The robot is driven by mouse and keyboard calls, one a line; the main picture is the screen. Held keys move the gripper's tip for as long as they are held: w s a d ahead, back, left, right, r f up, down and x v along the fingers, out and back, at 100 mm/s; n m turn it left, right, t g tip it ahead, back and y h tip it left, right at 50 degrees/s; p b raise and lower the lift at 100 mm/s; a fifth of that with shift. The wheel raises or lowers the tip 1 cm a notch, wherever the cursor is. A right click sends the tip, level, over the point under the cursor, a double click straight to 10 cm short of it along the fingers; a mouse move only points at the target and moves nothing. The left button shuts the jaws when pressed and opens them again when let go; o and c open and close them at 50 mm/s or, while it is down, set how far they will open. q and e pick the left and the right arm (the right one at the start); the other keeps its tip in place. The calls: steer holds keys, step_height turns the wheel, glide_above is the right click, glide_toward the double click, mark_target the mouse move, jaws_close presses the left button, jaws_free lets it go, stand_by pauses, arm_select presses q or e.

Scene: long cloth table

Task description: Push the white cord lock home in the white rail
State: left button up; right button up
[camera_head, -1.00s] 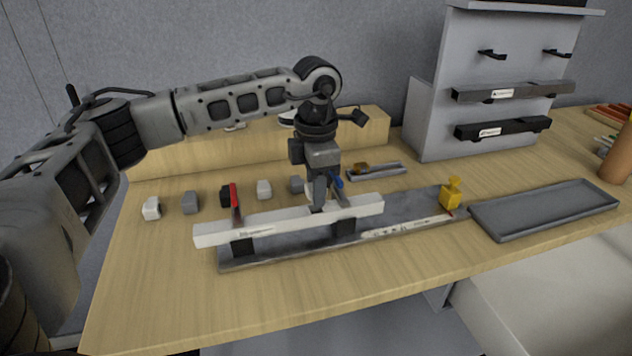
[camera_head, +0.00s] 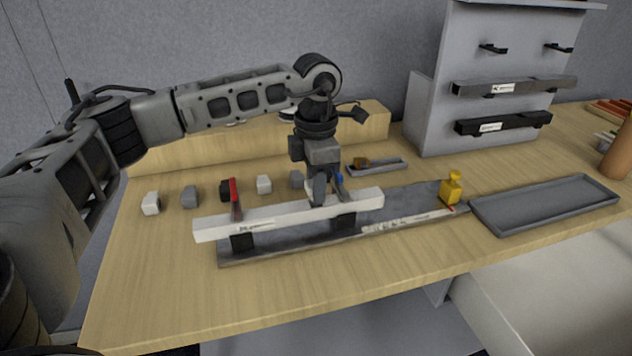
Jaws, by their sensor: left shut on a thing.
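The long white rail (camera_head: 285,215) lies raised on dark supports over a grey base plate (camera_head: 290,247) on the table. My left gripper (camera_head: 331,200) points down at the rail's right half, its fingertips at the rail's upper edge. It is shut on a small piece, taken to be the white cord lock, which the fingers almost wholly hide. I cannot tell how far that piece sits in the rail. A red-and-black upright part (camera_head: 234,194) stands at the rail's left half. My right gripper is not in view.
Small blocks stand behind the rail: white (camera_head: 151,203), grey (camera_head: 190,197) and another white one (camera_head: 264,184). A yellow part (camera_head: 452,188) stands on the plate's right end. An empty grey tray (camera_head: 545,212) lies to the right. A grey rack (camera_head: 433,120) stands behind. The table's front left is clear.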

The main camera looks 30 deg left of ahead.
arm_select(q)
steer(key=shift+f+b, duration=0.6)
steer(key=shift+f, duration=0.25)
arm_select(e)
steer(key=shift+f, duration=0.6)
arm_select(q)
steer(key=o, duration=1.1)
steer(key=shift+c, duration=0.2)
step_height(320, 180, up, 16)
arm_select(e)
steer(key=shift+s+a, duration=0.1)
arm_select(q)
steer(key=shift+f, duration=0.1)
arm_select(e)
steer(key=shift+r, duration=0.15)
